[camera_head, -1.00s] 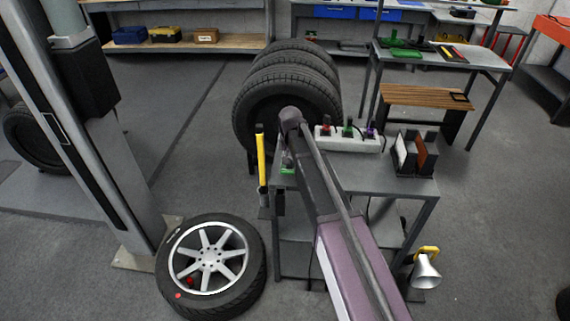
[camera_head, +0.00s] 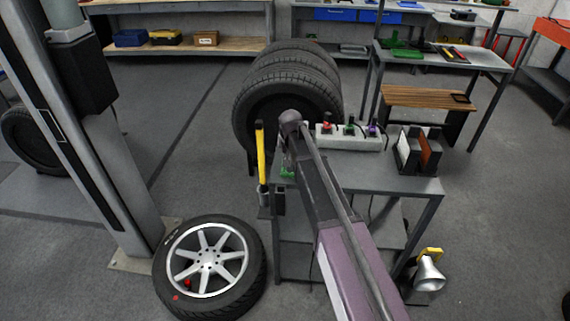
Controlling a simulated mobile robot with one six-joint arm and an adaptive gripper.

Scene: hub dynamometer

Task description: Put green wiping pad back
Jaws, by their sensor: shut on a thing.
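A small green piece, likely the green wiping pad (camera_head: 287,172), shows at the left end of the grey bench, right below my wrist. My gripper (camera_head: 286,164) is at that spot, mostly hidden behind my own arm, and it is shut on the green pad. The fingertips are too small and too covered to make out. I cannot tell whether the pad touches the bench top (camera_head: 350,176).
A white power strip (camera_head: 350,136) with coloured plugs runs along the bench's back edge. A holder with upright plates (camera_head: 418,150) stands at right. A yellow-handled tool (camera_head: 261,155) hangs at left. Tyres (camera_head: 290,85) stand behind; a wheel (camera_head: 210,263) lies on the floor.

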